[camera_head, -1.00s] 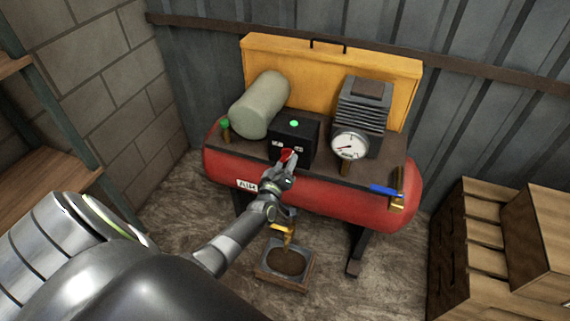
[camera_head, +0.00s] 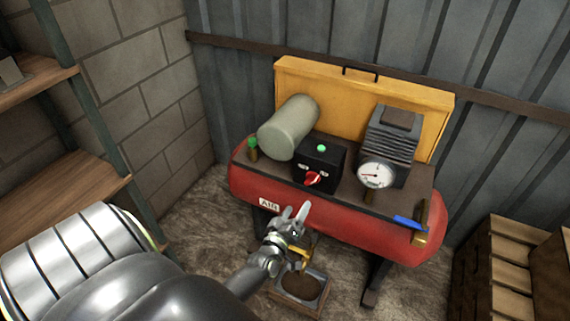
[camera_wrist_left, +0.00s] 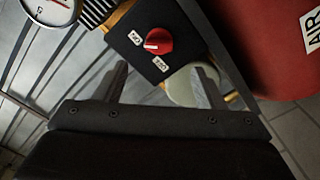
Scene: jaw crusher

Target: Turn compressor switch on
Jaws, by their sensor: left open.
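The red compressor (camera_head: 345,225) stands against the back wall with a black switch box (camera_head: 335,178) on top. A red knob (camera_head: 313,179) is on the box's front, and a green lamp (camera_head: 321,148) glows on its top. In the left wrist view the red knob (camera_wrist_left: 160,40) has a white mark pointing left, toward a label (camera_wrist_left: 135,38) that seems to read ON. Another label (camera_wrist_left: 160,63), seemingly OFF, lies below. My left gripper (camera_head: 296,211) is open and empty, below and in front of the knob, apart from it. My right gripper is not in view.
A pressure gauge (camera_head: 376,175), a grey-green cylinder (camera_head: 288,127) and a blue-handled valve (camera_head: 410,222) sit on the compressor. A tray (camera_head: 300,288) lies on the floor beneath. Shelves (camera_head: 70,205) stand left and wooden crates (camera_head: 495,270) right.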

